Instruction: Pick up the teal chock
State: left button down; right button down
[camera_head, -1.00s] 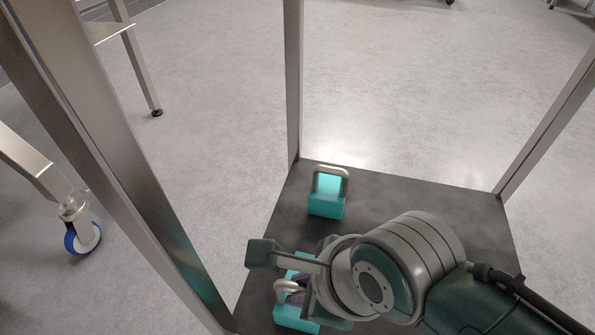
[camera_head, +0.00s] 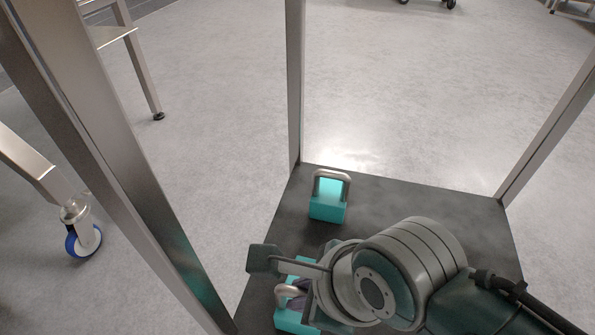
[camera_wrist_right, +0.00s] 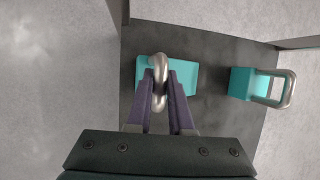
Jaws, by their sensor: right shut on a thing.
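Two teal chocks with metal loop handles stand on the dark platform (camera_head: 385,190). The nearer teal chock (camera_head: 292,321) is partly hidden behind my right gripper (camera_head: 297,290) in the head view. In the right wrist view, the purple fingers of my right gripper (camera_wrist_right: 161,80) are closed around the handle of this chock (camera_wrist_right: 186,77), one on each side. The chock appears to rest on the platform; I cannot tell if there is a gap under it. The other teal chock (camera_head: 328,204) stands farther back, apart from the gripper, and also shows in the wrist view (camera_wrist_right: 245,84). My left gripper is not in view.
Metal uprights stand at the platform's corners: a wide one at left (camera_head: 110,150), one at the back (camera_head: 295,90) and one at right (camera_head: 550,130). A blue-and-white caster (camera_head: 83,238) stands left of the platform. Open grey floor lies behind.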

jog(key=shift+r, duration=0.15)
notch_tip(320, 180, up, 20)
jog(key=p, duration=1.5)
jog(key=c, duration=1.4)
grip_release()
grip_shut()
